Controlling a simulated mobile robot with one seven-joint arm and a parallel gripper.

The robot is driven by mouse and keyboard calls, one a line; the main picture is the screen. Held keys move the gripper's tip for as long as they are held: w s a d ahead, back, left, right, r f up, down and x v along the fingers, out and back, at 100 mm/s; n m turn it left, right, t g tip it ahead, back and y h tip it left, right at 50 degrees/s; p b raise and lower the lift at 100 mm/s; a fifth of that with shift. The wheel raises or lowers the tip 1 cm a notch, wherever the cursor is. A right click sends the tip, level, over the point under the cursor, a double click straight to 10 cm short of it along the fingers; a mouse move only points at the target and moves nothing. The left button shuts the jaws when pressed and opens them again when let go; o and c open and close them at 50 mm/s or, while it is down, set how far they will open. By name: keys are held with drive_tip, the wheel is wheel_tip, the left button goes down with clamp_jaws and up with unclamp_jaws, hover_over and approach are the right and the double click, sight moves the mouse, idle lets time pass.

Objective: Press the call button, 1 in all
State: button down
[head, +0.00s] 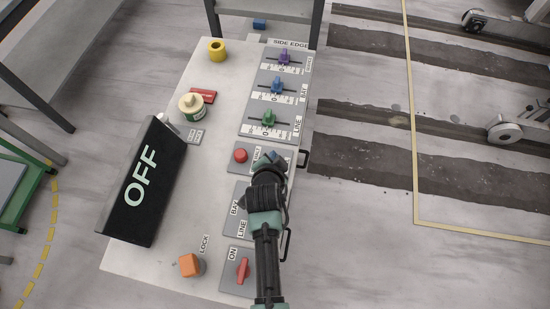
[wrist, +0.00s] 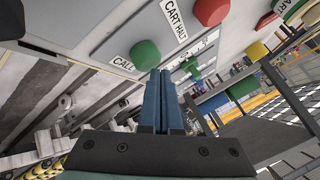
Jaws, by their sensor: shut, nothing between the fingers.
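The call button is a green dome (wrist: 145,55) beside the CALL label (wrist: 122,63) in the wrist view. In the head view my gripper and wrist hide it. My gripper (wrist: 161,74) is shut and empty, its two blue fingers together, with the tips just below and right of the green button in the wrist view. I cannot tell whether they touch it. In the head view my gripper (head: 273,157) is over the small panel with the red button (head: 240,155). That red button, labelled CART HALT, shows in the wrist view (wrist: 210,10).
Purple (head: 285,57), blue (head: 277,86) and green (head: 269,118) sliders lie beyond my gripper on the slab (head: 212,150). A black OFF display (head: 145,185) stands at left. A jar (head: 192,107), orange knob (head: 190,264) and red switch (head: 243,270) are also on the slab.

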drive_tip(key=shift+f+b, duration=0.55)
drive_tip(key=shift+f, duration=0.05)
idle(0.7)
drive_tip(key=shift+r, duration=0.1)
drive_tip(key=shift+r+p, duration=0.95)
drive_tip(key=shift+r+p, duration=2.15)
drive_tip(key=shift+r, duration=0.35)
